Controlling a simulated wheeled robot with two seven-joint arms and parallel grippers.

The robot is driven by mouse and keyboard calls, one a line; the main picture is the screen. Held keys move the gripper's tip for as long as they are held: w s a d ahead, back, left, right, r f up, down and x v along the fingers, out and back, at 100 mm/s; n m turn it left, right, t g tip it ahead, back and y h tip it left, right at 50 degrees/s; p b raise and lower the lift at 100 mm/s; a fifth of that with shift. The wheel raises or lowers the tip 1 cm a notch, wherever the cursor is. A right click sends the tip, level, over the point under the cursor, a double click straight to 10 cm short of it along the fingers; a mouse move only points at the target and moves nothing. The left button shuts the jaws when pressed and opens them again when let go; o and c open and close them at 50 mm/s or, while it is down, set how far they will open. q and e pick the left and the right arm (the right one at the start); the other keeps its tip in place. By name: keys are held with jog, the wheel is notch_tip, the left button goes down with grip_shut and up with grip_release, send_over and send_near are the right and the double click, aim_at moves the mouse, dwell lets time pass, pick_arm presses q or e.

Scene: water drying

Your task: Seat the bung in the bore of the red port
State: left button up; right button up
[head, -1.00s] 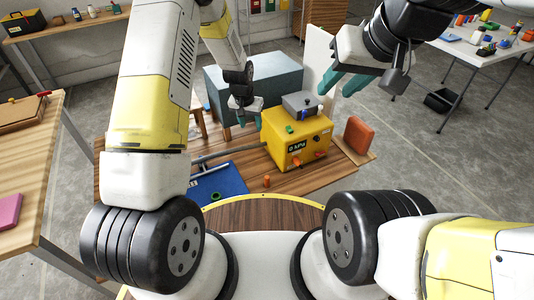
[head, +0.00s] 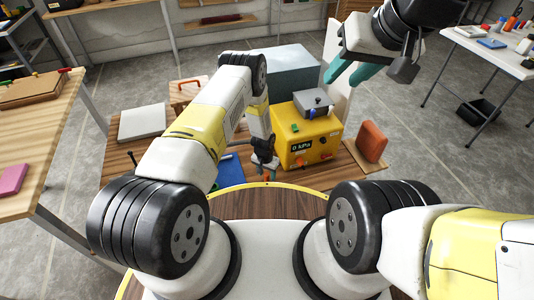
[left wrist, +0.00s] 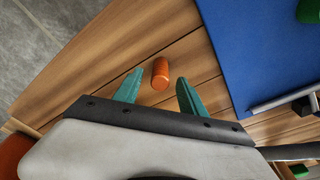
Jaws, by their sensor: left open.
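The orange bung (left wrist: 160,73), a small cylinder, lies or stands on the wooden table. In the left wrist view it is in the gap between the open teal fingers of my left gripper (head: 264,170), near their tips; contact does not show. In the head view the bung is mostly hidden by this gripper. I cannot tell which is the red port; no bore is clear. My right gripper (head: 351,72) is open and empty, high above the right side.
A blue mat (head: 230,171) with a grey rod lies left of my left gripper. A grey block (head: 313,103) sits on the yellow box. An orange block (head: 372,140) stands to its right. A large teal-grey box (head: 290,68) is behind. A white table (head: 495,55) stands far right.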

aim_at(267, 178)
pick_arm(q)
notch_tip(267, 178, down, 4)
jog(key=shift+w+d+r, duration=0.1)
jog(key=shift+r, duration=0.15)
grip_shut()
